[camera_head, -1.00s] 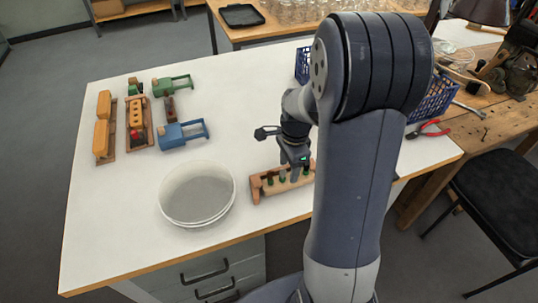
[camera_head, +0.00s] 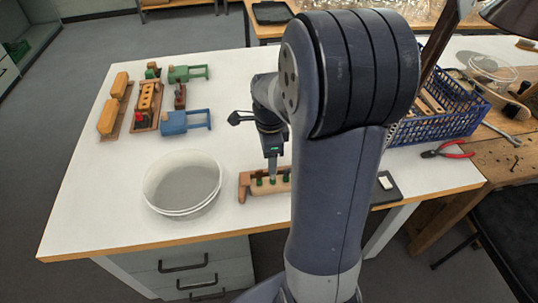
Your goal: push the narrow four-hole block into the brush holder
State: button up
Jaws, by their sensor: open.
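An orange-yellow block with a row of dark holes (camera_head: 147,96) stands in a brown wooden frame (camera_head: 156,118) at the left of the white table. A small red part (camera_head: 138,118) sits at the frame's near end. I cannot tell for certain whether these are the narrow block and the brush holder. My arm hides the rack's right end. At this size I cannot tell whether the fingers touch a green-topped piece.
Two orange blocks (camera_head: 108,116) lie at the far left. Green (camera_head: 188,73) and blue (camera_head: 186,122) clamp-like tools are beside the frame. A round white tub (camera_head: 183,184) stands left of the rack. A blue basket (camera_head: 440,112) and red-handled pliers (camera_head: 448,150) are at the right.

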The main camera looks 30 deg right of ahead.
aim_at(270, 179)
notch_tip(270, 179, down, 11)
jog(key=shift+r, duration=0.1)
dwell(0.4)
jog(key=shift+c, duration=0.5)
